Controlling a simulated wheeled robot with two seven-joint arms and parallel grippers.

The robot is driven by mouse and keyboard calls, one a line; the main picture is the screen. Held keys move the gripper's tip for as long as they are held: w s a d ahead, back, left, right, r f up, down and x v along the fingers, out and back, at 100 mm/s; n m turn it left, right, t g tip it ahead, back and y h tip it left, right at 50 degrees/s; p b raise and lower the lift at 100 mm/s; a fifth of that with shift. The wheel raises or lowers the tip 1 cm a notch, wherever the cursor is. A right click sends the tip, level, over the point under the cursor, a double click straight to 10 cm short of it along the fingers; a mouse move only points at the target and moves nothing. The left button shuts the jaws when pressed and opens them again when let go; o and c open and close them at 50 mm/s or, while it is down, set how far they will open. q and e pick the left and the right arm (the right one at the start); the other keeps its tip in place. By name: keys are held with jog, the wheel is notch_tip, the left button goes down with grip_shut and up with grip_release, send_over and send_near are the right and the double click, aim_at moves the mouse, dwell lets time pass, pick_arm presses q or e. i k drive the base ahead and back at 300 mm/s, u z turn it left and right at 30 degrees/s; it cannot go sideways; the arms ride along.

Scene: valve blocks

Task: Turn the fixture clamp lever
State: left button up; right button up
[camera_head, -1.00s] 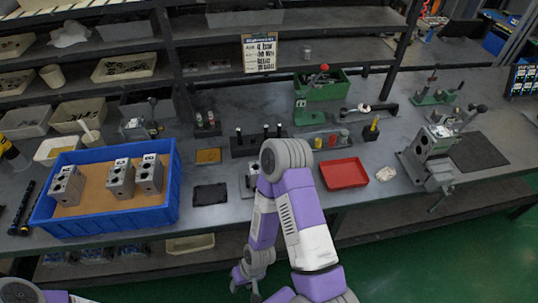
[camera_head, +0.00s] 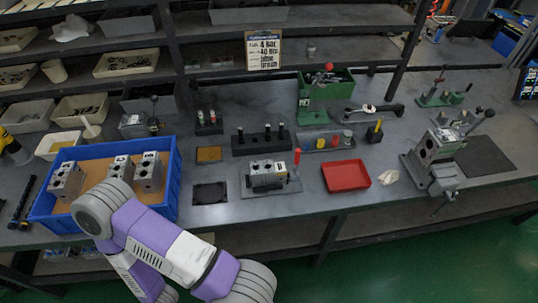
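A grey fixture (camera_head: 268,190) sits on the front middle of the bench with a grey valve block (camera_head: 267,173) in it. A lever with a red handle (camera_head: 297,158) stands upright at its right side. A larger grey fixture (camera_head: 425,165) stands at the right, holding a block, with a lever ending in a dark knob (camera_head: 489,113) that points up and right. I cannot tell which lever the task means. A purple and white arm of mine crosses the lower left, its bent joint in front of the blue bin. Neither gripper shows.
The blue bin (camera_head: 47,208) at the left holds grey valve blocks (camera_head: 149,172), one partly behind my arm. A red tray (camera_head: 345,175) lies right of the middle fixture. A black peg rack (camera_head: 262,142) stands behind it. A dark pad (camera_head: 210,193) lies to its left.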

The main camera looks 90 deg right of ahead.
aim_at(298, 152)
jog(key=k, duration=1.25)
jog(key=z, duration=1.35)
